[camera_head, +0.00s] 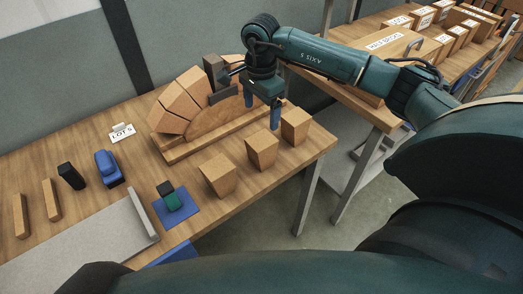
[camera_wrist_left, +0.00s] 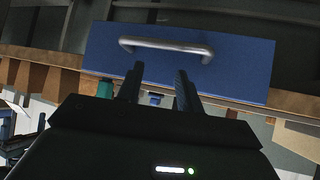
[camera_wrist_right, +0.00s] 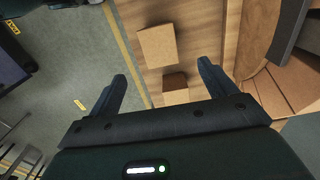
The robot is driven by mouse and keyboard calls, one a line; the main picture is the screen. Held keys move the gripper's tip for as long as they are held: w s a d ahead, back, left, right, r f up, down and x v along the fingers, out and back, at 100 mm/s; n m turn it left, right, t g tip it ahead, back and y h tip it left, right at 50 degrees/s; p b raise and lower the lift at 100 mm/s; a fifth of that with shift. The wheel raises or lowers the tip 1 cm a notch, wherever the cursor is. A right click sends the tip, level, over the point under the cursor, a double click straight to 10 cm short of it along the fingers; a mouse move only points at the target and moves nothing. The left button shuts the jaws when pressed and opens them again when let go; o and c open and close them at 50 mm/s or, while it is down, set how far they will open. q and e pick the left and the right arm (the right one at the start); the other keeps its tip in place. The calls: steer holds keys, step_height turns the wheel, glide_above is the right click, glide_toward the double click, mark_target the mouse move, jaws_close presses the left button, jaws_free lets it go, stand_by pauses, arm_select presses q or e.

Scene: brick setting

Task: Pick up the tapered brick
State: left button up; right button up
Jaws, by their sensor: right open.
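Three loose tapered bricks stand apart along the right part of the table: a near one (camera_head: 218,176), a middle one (camera_head: 262,151) and a far one (camera_head: 295,126). My right gripper (camera_head: 262,110) hangs above the table, behind the middle and far bricks in the picture. Its fingers are apart and empty. In the right wrist view, a pale brick (camera_wrist_right: 157,46) and a darker brick face (camera_wrist_right: 175,82) show beyond the open fingers (camera_wrist_right: 162,74). My left gripper (camera_wrist_left: 159,74) shows only in its wrist view, fingers apart and empty, before a blue drawer front (camera_wrist_left: 230,62) with a metal handle.
A brick arch (camera_head: 180,100) on a wooden base, with a dark grey block (camera_head: 215,74), stands close behind my right gripper. A blue pad (camera_head: 176,207) with a green object, a blue tool (camera_head: 108,168) and a sign (camera_head: 122,132) are at the left. Boxes fill the back table.

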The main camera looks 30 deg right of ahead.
mark_target(261, 140)
step_height(261, 140, down, 7)
steer(key=b, duration=0.4)
steer(key=shift+f, duration=0.2)
steer(key=shift+f+b, duration=0.35)
steer(key=shift+f, duration=0.1)
step_height(261, 140, down, 4)
steer(key=shift+s+r+b, duration=0.1)
steer(key=shift+b, duration=1)
steer(key=shift+f, duration=0.35)
arm_select(q)
steer(key=shift+w+d+f+m+t+h, duration=0.15)
steer(key=shift+w+d+f+t+h, duration=0.2)
steer(key=shift+d, duration=0.25)
steer(key=shift+w+d+f+m+t+h, duration=0.15)
steer(key=shift+w+d+f+h, duration=0.1)
steer(key=shift+d+f, duration=0.25)
arm_select(e)
steer(key=c, duration=1.2)
